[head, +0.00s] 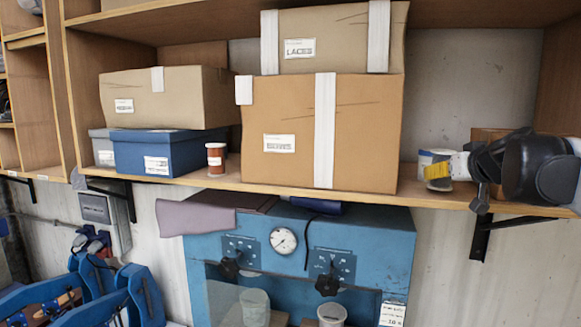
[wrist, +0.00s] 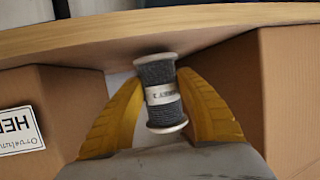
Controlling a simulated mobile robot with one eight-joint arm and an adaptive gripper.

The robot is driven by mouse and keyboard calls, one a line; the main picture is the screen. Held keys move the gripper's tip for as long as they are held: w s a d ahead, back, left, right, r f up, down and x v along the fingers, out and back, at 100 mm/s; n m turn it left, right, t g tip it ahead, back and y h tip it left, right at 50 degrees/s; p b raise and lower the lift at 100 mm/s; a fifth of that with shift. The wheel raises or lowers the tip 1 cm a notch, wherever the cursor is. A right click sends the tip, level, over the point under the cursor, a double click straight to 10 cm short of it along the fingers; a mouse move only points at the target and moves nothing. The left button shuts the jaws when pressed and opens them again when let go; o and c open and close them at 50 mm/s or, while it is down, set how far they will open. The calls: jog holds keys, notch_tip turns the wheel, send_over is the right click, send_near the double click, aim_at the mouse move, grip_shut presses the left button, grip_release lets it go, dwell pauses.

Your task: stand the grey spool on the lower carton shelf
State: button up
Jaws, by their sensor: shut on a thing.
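The grey spool (wrist: 160,95), with pale end flanges and a white label band, is between the two yellow fingers of my gripper (wrist: 160,110) in the wrist view. The gripper is shut on it. In the head view my gripper (head: 440,172) is at the right, at the height of the lower carton shelf (head: 440,198). A small pale and blue-grey piece (head: 424,160) shows at its fingertips, probably the spool, partly hidden by the fingers. Whether the spool touches the shelf cannot be told.
A big tan carton (head: 360,130) stands left of my gripper, and a brown carton (head: 487,133) is partly hidden behind it. The wrist view shows cartons on both sides and a wooden edge (wrist: 110,35).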

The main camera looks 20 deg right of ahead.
jog(key=shift+f, duration=0.4)
jog(key=shift+f, duration=0.15)
jog(key=o, duration=1.2)
jog(key=shift+c, duration=0.2)
